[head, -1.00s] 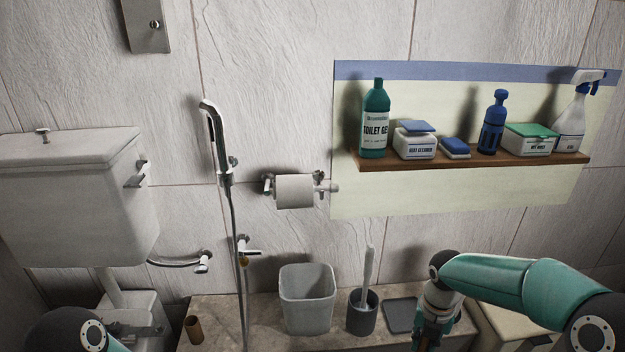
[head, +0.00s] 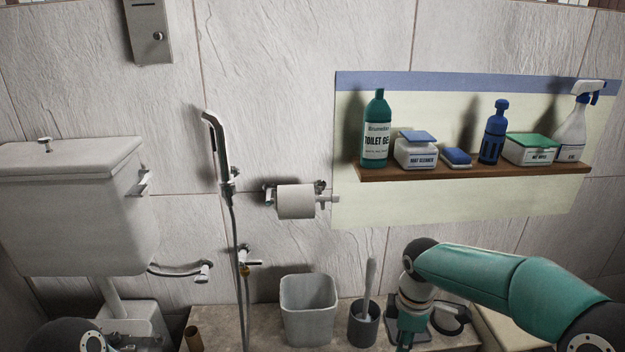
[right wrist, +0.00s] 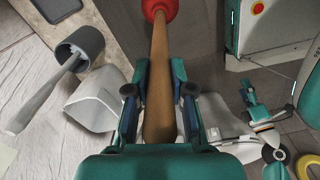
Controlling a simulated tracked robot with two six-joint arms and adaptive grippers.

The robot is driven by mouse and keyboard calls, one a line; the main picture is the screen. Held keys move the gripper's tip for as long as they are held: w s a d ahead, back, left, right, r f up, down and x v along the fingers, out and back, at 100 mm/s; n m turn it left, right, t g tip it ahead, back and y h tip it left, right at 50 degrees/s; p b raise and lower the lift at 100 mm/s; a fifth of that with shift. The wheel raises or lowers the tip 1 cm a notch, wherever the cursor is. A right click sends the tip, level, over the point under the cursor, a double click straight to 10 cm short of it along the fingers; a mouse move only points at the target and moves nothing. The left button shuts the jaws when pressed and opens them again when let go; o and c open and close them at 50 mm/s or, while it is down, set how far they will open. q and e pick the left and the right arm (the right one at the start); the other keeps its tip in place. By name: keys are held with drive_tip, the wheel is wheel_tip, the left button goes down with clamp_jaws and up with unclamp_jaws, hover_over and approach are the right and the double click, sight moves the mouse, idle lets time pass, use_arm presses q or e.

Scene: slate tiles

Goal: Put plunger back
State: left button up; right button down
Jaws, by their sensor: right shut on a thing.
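The plunger (right wrist: 158,95) has a light wooden handle and a red cup at the top edge of the right wrist view. My right gripper (right wrist: 160,78) is shut on its handle, with one finger on each side. In the head view my right gripper (head: 404,338) is low, right of the brush holder, and the plunger cannot be made out there. A dark square mat (right wrist: 58,8) lies on the stone ledge in the right wrist view, apart from the red cup in the picture. My left gripper (right wrist: 252,98) shows small at the right; its jaw opening is unclear.
A grey toilet-brush holder (head: 363,328) with a white brush and a grey bin (head: 308,312) stand left of my right gripper. A cardboard tube (head: 194,338) stands further left. A wall shelf (head: 470,167) above bears several bottles and boxes. A dark looped object (head: 450,318) lies right of the gripper.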

drive_tip(key=s+r+m+p, duration=0.3)
drive_tip(key=r+m+p, duration=1.2)
drive_tip(key=p, duration=1)
drive_tip(key=shift+s+r, duration=0.15)
drive_tip(key=shift+r, duration=0.8)
drive_tip(key=shift+d, duration=0.1)
